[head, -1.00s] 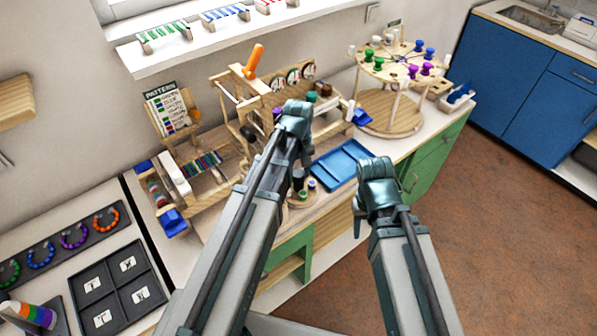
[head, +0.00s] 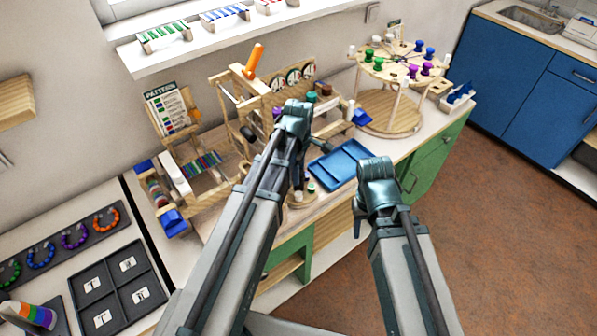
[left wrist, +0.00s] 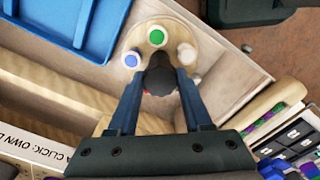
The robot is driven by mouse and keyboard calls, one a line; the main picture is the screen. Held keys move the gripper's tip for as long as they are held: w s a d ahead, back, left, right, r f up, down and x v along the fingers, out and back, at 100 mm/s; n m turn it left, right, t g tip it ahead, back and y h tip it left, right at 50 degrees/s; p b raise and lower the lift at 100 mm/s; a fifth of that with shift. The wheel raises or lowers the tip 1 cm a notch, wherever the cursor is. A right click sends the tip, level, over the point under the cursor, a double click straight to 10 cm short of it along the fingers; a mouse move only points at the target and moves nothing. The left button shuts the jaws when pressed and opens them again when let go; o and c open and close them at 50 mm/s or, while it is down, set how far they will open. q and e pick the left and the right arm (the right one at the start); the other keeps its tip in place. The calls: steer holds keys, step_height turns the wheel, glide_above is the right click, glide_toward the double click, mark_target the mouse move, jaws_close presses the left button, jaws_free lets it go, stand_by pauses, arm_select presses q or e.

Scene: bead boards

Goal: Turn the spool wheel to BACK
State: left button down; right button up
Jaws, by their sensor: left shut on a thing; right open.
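The spool wheel appears to be a small round wooden disc with upright pegs (left wrist: 201,35); it shows in the left wrist view with a green-topped (left wrist: 156,37), a blue-topped (left wrist: 132,59) and a white-topped peg (left wrist: 187,54). A bit of red shows beside the dark knob at its middle. My left gripper (left wrist: 160,82) is shut on this dark knob (left wrist: 160,73). In the head view my left arm hides most of the wheel (head: 303,200); a green-topped peg shows beside the wrist. My right gripper is hidden below its wrist. I can read no BACK mark.
A blue tray (head: 340,165) lies just right of the wheel. A wooden frame with dials (head: 267,92) stands behind my left arm. A large round rack with coloured spools (head: 388,112) stands further right. The floor under my right arm is clear.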

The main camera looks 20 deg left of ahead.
arm_select(q)
steer(key=shift+n, duration=1.9)
steer(key=shift+c, duration=1.6)
jaws_free()
step_height(320, 180, up, 14)
steer(key=p, duration=1.4)
steer(key=shift+f, duration=0.15)
